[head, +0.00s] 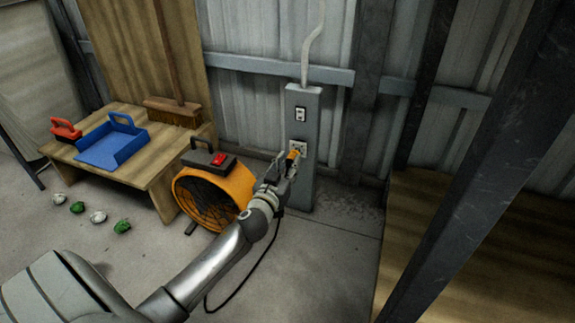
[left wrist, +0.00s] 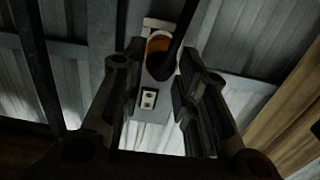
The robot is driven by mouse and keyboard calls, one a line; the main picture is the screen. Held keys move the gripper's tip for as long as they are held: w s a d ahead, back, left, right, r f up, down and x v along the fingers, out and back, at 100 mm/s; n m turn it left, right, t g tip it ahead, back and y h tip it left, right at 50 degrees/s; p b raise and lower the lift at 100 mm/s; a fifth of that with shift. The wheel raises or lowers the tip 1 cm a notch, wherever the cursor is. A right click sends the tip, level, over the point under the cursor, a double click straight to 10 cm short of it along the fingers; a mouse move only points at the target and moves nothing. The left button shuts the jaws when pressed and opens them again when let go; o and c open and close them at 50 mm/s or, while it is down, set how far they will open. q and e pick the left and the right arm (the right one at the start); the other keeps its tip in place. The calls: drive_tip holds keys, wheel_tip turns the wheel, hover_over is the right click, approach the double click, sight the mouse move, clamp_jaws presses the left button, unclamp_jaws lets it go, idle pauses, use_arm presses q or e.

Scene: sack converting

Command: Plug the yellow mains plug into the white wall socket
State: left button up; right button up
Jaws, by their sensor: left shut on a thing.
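The yellow plug (head: 293,155) is held in my left gripper (head: 284,166), which is shut on it. The plug is right in front of the white wall socket (head: 298,145) on the grey post and covers its lower part. In the left wrist view the orange-yellow plug (left wrist: 158,45) lies over the white socket plate (left wrist: 152,23), between the fingers (left wrist: 155,95). Whether its pins are inside the socket is hidden. The black cord (head: 246,268) hangs from the gripper to the floor. My right gripper is out of view.
A switch plate (head: 301,114) sits above the socket on the grey post (head: 304,185). An orange fan heater (head: 243,185) stands close beside my left arm. A wooden table (head: 150,165) holds a blue dustpan (head: 112,149).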

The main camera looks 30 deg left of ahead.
use_arm(q)
drive_tip(key=shift+x, duration=1.1)
drive_tip(key=o, duration=1.1)
drive_tip(key=shift+s, duration=0.15)
drive_tip(key=v, duration=0.7)
drive_tip(key=shift+s, duration=0.15)
